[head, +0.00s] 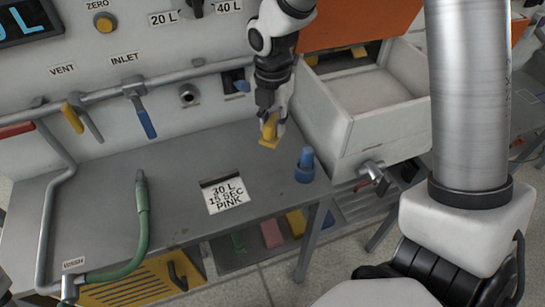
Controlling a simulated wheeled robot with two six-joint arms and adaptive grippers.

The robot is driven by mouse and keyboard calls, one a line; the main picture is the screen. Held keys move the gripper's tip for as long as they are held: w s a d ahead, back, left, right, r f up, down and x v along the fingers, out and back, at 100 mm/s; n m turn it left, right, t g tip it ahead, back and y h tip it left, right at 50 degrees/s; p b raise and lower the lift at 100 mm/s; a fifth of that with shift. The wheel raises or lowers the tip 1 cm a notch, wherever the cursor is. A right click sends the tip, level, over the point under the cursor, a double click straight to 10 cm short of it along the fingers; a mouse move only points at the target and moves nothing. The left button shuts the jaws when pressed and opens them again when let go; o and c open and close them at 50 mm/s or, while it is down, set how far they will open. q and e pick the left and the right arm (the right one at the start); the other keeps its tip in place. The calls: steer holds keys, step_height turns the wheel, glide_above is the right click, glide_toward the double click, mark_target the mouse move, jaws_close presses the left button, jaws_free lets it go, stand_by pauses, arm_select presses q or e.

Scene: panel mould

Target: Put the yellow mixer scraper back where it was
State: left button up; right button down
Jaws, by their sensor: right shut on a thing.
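The yellow mixer scraper (268,143) is in the jaws of my right gripper (270,115), above the back right part of the grey bench (180,170). Its wider yellow edge points down. I cannot tell whether it touches the bench top. The gripper's dark fingers are shut on its upper part and partly hide it. My left gripper is not in view.
A blue peg-like object (305,166) stands near the bench's right edge. An open pale drawer (345,150) lies to the right of the gripper. A printed card (226,195) and a green hose (140,225) occupy the front. Pipes and valve handles (143,115) line the back wall.

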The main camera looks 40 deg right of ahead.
step_height(320, 180, down, 10)
steer(key=shift+s+r, duration=0.1)
steer(key=shift+s, duration=0.05)
steer(key=c, duration=0.9)
jaws_free()
steer(key=shift+c, duration=0.2)
step_height(320, 180, up, 12)
